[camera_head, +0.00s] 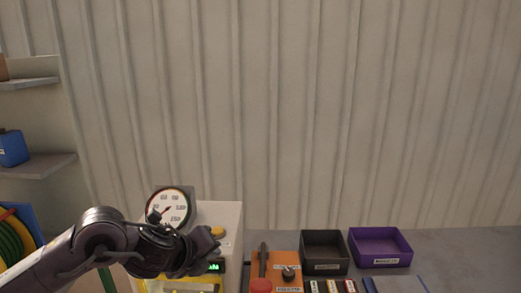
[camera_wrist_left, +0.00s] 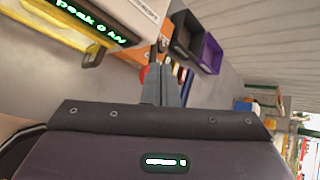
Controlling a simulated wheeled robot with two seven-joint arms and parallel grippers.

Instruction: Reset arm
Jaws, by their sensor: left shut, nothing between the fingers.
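My left arm reaches in from the lower left in the head view. Its gripper (camera_head: 210,242) is in front of the press's cream housing (camera_head: 223,215), near the round dial gauge (camera_head: 170,208). In the left wrist view the two grey fingers (camera_wrist_left: 161,84) lie together, with nothing held. The press's green display shows in the wrist view (camera_wrist_left: 90,18) and reads "peak 0 kN". My right gripper is in neither view.
A black bin (camera_head: 324,246) and a purple bin (camera_head: 380,242) stand right of the press on the grey bench. An orange panel (camera_head: 287,266) with a red button (camera_head: 261,286) and a knob is between. Shelves (camera_head: 35,164) stand at left.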

